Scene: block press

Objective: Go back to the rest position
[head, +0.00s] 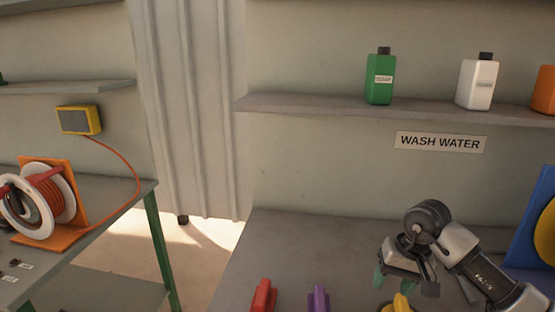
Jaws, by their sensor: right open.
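My right gripper (405,284) is low at the right of the head view, above the grey bench (300,245). Its fingers are apart and point down, and it appears empty. A yellow piece (401,303) shows just below it at the bottom edge, partly cut off. I cannot tell whether the fingers touch it. A purple block (318,299) and a red block (263,296) stand to the left of the gripper, also at the bottom edge. My left gripper is not in view.
A blue panel with a yellow disc (545,230) stands at the right edge. A shelf (330,105) above holds green, white and orange bottles. A cable reel (45,205) sits on the left table. The bench behind the blocks is clear.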

